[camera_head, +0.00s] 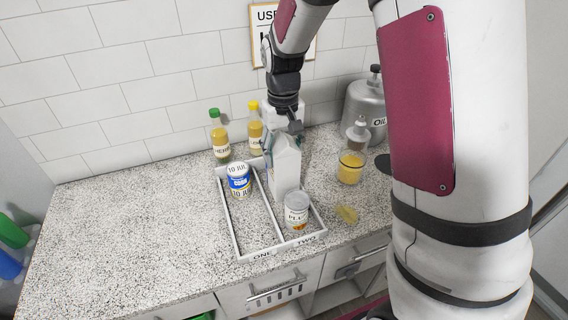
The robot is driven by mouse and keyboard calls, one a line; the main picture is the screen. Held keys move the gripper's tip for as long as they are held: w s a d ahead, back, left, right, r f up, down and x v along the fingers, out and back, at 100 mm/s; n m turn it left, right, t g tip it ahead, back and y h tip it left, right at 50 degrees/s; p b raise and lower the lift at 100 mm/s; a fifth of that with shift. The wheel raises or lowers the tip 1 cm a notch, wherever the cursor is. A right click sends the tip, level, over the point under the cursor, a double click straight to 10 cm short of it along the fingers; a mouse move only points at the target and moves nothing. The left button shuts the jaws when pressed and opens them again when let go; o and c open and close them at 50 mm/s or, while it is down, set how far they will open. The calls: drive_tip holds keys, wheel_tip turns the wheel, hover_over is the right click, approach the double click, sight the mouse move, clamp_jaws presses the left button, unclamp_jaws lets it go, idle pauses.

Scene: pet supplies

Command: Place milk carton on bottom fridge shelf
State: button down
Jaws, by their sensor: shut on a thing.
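A white milk carton (286,168) stands upright at the right compartment of the white divided tray (228,222) on the counter. My gripper (283,132) comes down from above and is shut on the carton's top. The gripper covers part of the carton's upper end. I cannot tell whether the carton's base touches the tray. No fridge shelf can be made out in this view.
Bottles (219,137) (255,130) stand behind. The counter's left is clear.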

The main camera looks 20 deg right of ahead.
sight(284, 176)
drive_tip(key=shift+f+p, duration=0.3)
drive_tip(key=shift+f, duration=2.1)
drive_tip(key=c, duration=0.6)
unclamp_jaws()
